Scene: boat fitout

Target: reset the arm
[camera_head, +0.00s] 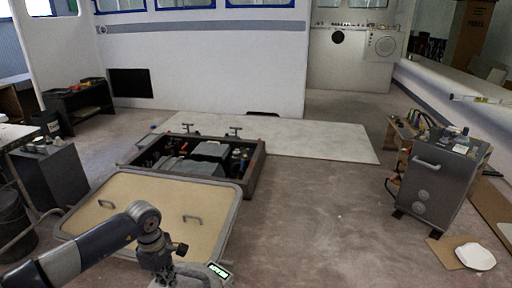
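My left arm (88,249) comes in from the lower left and bends down at its wrist. The top of my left gripper (188,277) shows at the bottom edge, in front of the beige hatch panel. Its fingers are cut off by the frame, so I cannot see whether they are open or shut, or whether they hold anything. My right arm and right gripper are not in view.
The beige hatch panel (150,205) with handles lies before an open floor box (256,176) holding grey equipment. A white board (310,139) lies behind. A grey cabinet (435,187) stands right, near a white plate (475,256). The middle-right floor (320,220) is clear.

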